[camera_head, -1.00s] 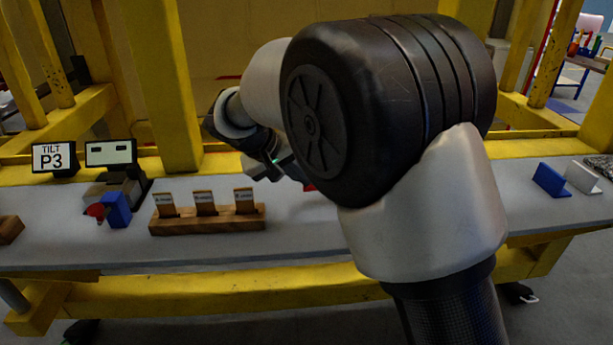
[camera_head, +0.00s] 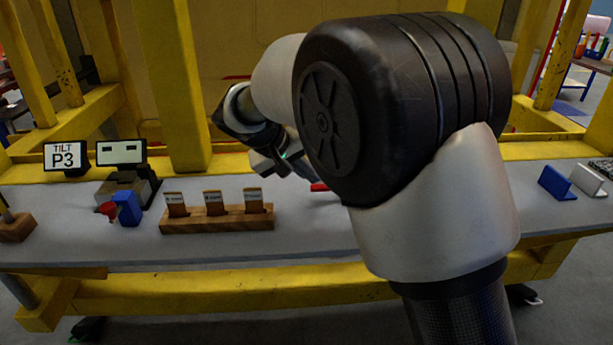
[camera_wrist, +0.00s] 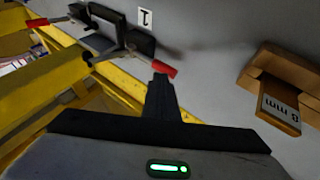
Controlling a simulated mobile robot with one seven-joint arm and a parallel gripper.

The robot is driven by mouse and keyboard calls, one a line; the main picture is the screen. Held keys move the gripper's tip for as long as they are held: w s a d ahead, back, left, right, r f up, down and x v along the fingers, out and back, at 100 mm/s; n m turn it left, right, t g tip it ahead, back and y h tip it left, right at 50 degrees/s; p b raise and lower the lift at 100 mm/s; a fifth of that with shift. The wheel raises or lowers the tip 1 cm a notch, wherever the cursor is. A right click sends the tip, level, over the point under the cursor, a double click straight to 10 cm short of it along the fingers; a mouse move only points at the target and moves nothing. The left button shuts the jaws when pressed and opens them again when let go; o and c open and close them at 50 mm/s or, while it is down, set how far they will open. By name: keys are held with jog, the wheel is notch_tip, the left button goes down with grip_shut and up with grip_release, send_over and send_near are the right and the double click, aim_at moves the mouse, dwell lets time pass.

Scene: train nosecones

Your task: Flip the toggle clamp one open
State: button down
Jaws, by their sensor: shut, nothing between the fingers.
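Toggle clamp one has a dark metal body (camera_wrist: 124,38) beside a small white label "1" (camera_wrist: 145,17) in the wrist view. Its red-tipped handle (camera_wrist: 165,68) points towards my gripper (camera_wrist: 162,88). My gripper is shut and empty, with its fingertips right by the red tip; I cannot tell whether they touch. In the head view a red handle tip (camera_head: 319,187) shows on the bench, partly hidden behind my arm. My gripper (camera_head: 284,170) is only partly seen there, and the clamp body is hidden.
A wooden block with several labelled cards (camera_head: 217,220) stands left of my gripper; one "8 mm" card (camera_wrist: 281,106) shows in the wrist view. Another red handle (camera_wrist: 37,22) lies farther left there. Yellow frame posts (camera_head: 187,90) rise behind the bench.

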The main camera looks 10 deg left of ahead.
jog(key=p+v, duration=0.1)
jog(key=v, duration=1)
jog(key=shift+a+r+p, duration=0.2)
jog(key=shift+a+p, duration=0.15)
jog(key=shift+a, duration=0.1)
jog(key=shift+s, duration=0.1)
